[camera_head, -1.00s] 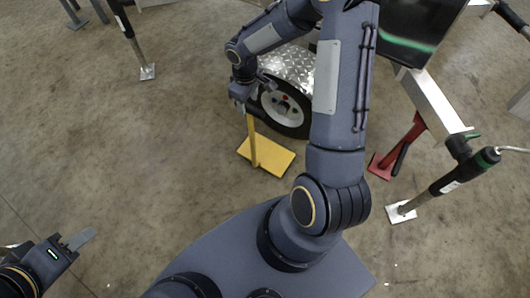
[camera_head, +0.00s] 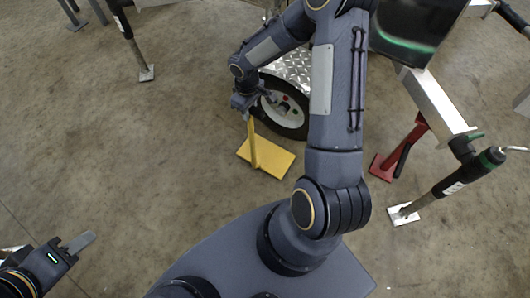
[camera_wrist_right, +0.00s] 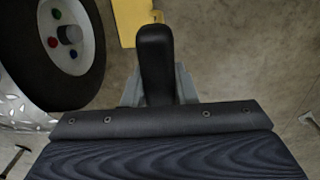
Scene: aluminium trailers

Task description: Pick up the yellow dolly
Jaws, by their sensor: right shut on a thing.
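The yellow dolly (camera_head: 268,159) stands upright on the floor, with a flat yellow base and a yellow post. My right gripper (camera_head: 248,115) is at the top of the post, beside the trailer wheel. In the right wrist view a black handle (camera_wrist_right: 155,55) sits between the fingers of my right gripper (camera_wrist_right: 157,85), which is shut on it. Part of the yellow base (camera_wrist_right: 127,20) shows beyond the handle. My left gripper (camera_head: 78,243) is at the lower left, away from the dolly; its finger gap cannot be made out.
A trailer wheel (camera_head: 287,108) under a diamond-plate fender (camera_head: 293,67) is close behind the dolly. A red stand (camera_head: 384,166) and a jack leg with a white foot (camera_head: 402,213) are at the right. The floor left of the dolly is clear.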

